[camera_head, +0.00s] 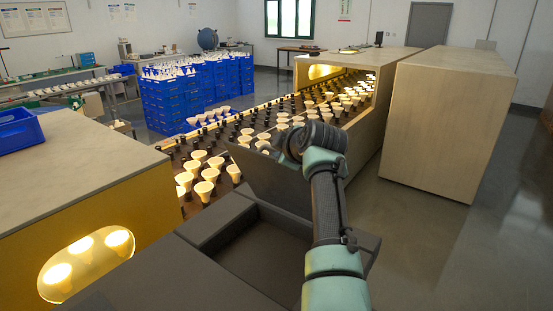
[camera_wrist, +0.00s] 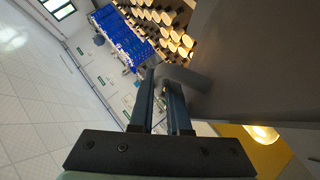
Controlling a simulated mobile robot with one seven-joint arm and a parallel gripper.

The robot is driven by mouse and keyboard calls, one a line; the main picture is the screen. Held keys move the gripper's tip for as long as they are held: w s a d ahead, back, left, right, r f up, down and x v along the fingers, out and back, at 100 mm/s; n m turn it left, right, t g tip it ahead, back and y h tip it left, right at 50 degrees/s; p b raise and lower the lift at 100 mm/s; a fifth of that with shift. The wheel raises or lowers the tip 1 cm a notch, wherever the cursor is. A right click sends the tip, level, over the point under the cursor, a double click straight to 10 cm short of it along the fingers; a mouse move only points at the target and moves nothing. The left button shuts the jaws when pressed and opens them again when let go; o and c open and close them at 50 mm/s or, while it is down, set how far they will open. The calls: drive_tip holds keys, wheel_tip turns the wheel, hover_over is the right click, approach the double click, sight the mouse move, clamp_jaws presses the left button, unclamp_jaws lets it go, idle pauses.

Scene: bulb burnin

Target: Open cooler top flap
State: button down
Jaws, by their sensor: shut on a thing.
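A dark grey box-like housing, which appears to be the cooler (camera_head: 215,215), stands in front of me with a recess in its top. A dark grey flap (camera_head: 268,183) stands tilted up along the far side of this recess. In the wrist view the flap is the large grey panel (camera_wrist: 255,60) at the right. My gripper (camera_wrist: 166,82) is shut on a grey handle-like tab (camera_wrist: 186,77) at the flap's edge. In the head view my arm and wrist hide the fingers and the tab.
A conveyor with several rows of glowing bulbs (camera_head: 205,188) runs behind the flap into a wooden tunnel (camera_head: 382,63). A wooden cabinet (camera_head: 440,125) stands at the right. A yellow-sided housing (camera_head: 95,215) is at the left. Blue crates (camera_head: 190,100) stand behind. Floor is clear at right.

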drive_tip(key=shift+w+d, duration=0.1)
idle(0.3)
drive_tip(key=c, duration=1.2)
unclamp_jaws()
drive_tip(key=shift+o, duration=0.2)
drive_tip(key=b+v, duration=0.4)
drive_tip(key=v, duration=0.9)
